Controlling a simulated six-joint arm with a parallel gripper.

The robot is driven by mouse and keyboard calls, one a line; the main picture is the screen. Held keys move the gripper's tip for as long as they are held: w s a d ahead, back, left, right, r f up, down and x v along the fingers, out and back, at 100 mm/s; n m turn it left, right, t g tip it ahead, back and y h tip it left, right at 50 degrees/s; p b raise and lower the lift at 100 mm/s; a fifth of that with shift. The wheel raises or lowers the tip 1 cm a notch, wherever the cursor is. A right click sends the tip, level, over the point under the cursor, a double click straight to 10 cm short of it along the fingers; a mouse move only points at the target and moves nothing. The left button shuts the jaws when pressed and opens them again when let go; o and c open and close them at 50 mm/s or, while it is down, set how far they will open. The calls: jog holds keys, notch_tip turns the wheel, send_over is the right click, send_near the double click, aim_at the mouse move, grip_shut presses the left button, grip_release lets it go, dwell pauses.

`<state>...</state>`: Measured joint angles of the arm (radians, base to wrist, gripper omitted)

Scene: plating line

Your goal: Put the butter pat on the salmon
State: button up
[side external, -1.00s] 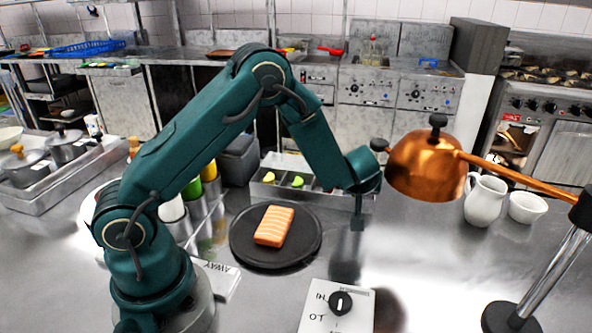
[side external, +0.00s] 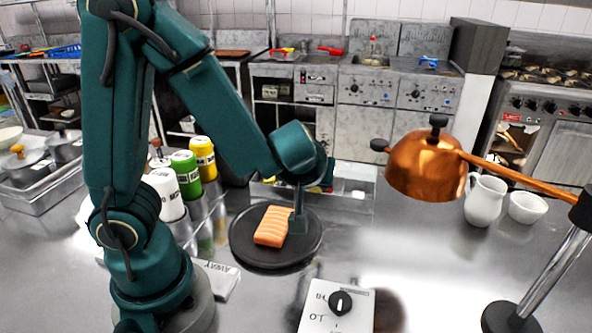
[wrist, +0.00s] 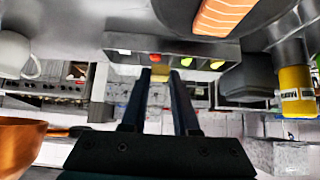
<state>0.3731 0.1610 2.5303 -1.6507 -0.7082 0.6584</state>
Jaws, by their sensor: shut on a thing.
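The orange salmon (side external: 272,227) with pale stripes lies on the round dark plate (side external: 262,263) in the side view. Both also show in the wrist view, the salmon (wrist: 224,14) at the top edge and the plate (wrist: 180,20) around it. My gripper (side external: 298,230) points down at the right end of the salmon, over the plate; whether it touches is unclear. In the wrist view, my gripper's fingers (wrist: 161,74) are closed on a small yellowish thing, the butter pat (wrist: 160,72). The pat is hidden or too small to see in the side view.
A metal topping bin (wrist: 128,44) with white, red and green pieces stands behind the plate. White, green and yellow bottles (side external: 203,158) stand left. A copper lamp (side external: 425,172) hangs to the right, near a white pitcher (side external: 484,202). A dial box (side external: 322,312) sits in front.

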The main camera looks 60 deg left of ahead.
notch_tip(320, 180, up, 2)
jog(key=n+g+y, duration=0.3)
jog(key=n+g, duration=0.4)
jog(key=n, duration=0.2)
send_over(273, 219)
jog(key=d, duration=0.3)
notch_tip(273, 219, down, 4)
jog(key=shift+d+r+t, duration=0.1)
jog(key=shift+r+t, duration=0.1)
jog(key=shift+t, duration=0.1)
jog(key=shift+f, duration=2.15)
jog(key=shift+f, duration=0.1)
jog(key=o, duration=0.9)
